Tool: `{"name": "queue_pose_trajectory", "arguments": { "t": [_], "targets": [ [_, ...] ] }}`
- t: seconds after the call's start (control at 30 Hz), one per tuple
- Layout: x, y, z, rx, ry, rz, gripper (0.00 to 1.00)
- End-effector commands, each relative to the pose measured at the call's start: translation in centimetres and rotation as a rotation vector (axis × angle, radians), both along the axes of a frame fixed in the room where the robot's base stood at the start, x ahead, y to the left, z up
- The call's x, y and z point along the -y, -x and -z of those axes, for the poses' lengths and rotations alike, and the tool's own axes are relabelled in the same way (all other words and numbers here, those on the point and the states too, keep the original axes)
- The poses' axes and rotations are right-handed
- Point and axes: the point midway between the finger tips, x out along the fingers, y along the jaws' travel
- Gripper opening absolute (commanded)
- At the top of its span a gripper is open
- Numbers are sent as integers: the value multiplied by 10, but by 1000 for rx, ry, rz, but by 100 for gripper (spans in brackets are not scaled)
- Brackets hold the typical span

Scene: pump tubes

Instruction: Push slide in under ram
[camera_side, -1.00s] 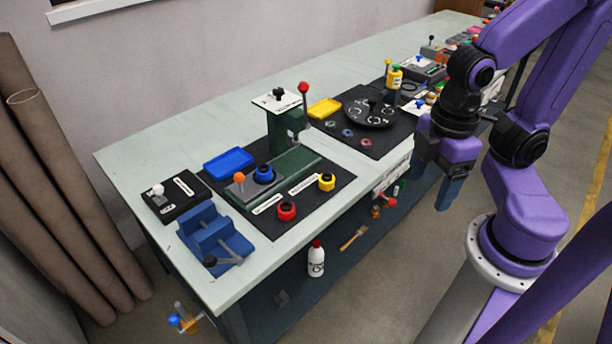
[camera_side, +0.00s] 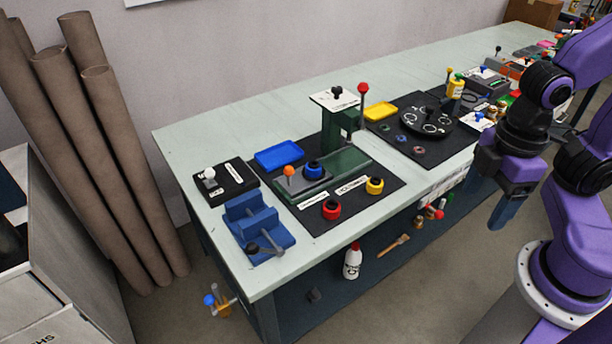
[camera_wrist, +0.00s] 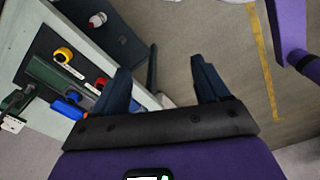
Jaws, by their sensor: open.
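The slide (camera_side: 304,185) is a grey plate with an orange knob (camera_side: 289,170) at its left end. A blue ring part (camera_side: 313,170) sits on it. The slide lies on the left part of the green press base (camera_side: 348,162). The ram's green column (camera_side: 340,124) stands to its right, with a red-balled lever (camera_side: 362,88); the ram's lower end is hard to make out. My gripper (camera_side: 485,212) is open and empty, pointing down off the bench's front edge, well right of the press. In the wrist view its fingers (camera_wrist: 160,66) are spread over the floor, with the green base (camera_wrist: 45,72) at left.
Red (camera_side: 331,210) and yellow (camera_side: 374,185) ring parts stand in front of the press. A blue tray (camera_side: 279,155), a black switch box (camera_side: 228,184) and a blue fixture (camera_side: 262,232) are around it.

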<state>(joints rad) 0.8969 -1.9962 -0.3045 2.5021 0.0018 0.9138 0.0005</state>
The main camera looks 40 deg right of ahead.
Motion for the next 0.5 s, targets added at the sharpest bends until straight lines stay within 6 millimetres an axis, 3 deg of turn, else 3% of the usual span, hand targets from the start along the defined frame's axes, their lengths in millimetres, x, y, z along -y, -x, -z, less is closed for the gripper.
{"name": "queue_pose_trajectory", "arguments": {
  "t": [0.33,0.37,0.4,0.5],
  "targets": [
    [0,0,0,0,0,0,75],
    [0,0,0,0,0,0,71],
    [0,0,0,0,0,1,58],
    [-4,-6,0,5,2,24,56]
  ]
}}
